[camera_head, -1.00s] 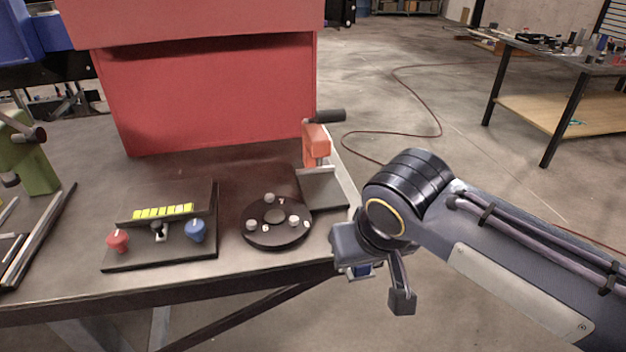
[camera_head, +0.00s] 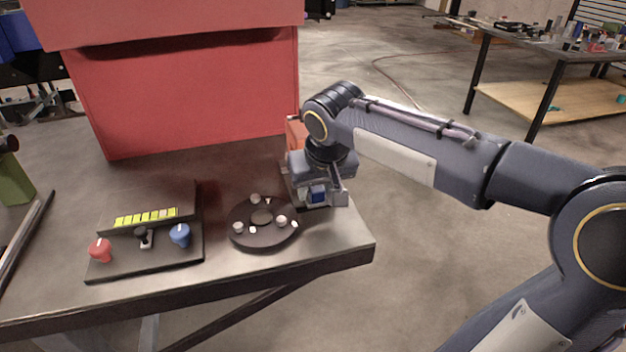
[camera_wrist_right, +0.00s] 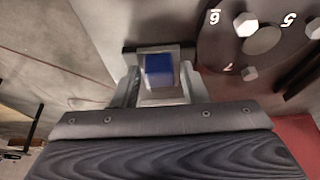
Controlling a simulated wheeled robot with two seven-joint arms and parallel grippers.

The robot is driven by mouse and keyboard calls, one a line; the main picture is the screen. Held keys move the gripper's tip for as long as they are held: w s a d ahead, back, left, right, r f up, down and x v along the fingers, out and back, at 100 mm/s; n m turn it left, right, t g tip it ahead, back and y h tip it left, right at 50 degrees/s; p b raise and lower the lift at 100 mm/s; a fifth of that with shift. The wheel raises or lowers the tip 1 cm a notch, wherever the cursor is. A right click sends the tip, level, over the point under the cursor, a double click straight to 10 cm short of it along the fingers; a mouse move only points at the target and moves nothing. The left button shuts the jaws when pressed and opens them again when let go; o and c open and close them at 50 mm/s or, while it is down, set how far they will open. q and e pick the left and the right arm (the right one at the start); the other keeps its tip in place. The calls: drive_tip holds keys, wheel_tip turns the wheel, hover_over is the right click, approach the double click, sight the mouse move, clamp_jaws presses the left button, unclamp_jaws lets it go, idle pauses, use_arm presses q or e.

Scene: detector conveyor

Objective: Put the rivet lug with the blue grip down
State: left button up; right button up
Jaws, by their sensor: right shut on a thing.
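In the wrist view the blue grip (camera_wrist_right: 158,70) sits between the fingers of the right gripper (camera_wrist_right: 158,88). The lug's lower part is hidden, so I cannot tell whether it touches a surface. A black round plate (camera_head: 245,236) with several pale studs is just left of the gripper. It also shows in the wrist view (camera_wrist_right: 225,62), with numerals on it. My left gripper is not in view.
An orange tool (camera_head: 293,132) stands behind my right gripper, mostly hidden by the arm. A black panel (camera_head: 150,263) with a red knob (camera_head: 100,250), a blue knob (camera_head: 180,234) and a yellow bar is at left. A big red box (camera_head: 190,95) stands behind. The table's front right corner is bare.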

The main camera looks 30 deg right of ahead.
drive_tip(key=w, duration=0.2)
drive_tip(key=shift+w+d, duration=0.35)
drive_tip(key=shift+w, duration=0.05)
drive_tip(key=shift+f, duration=0.3)
drive_tip(key=shift+f, duration=0.15)
drive_tip(key=o, duration=1.1)
drive_tip(key=shift+o, duration=0.2)
drive_tip(key=shift+s, duration=0.1)
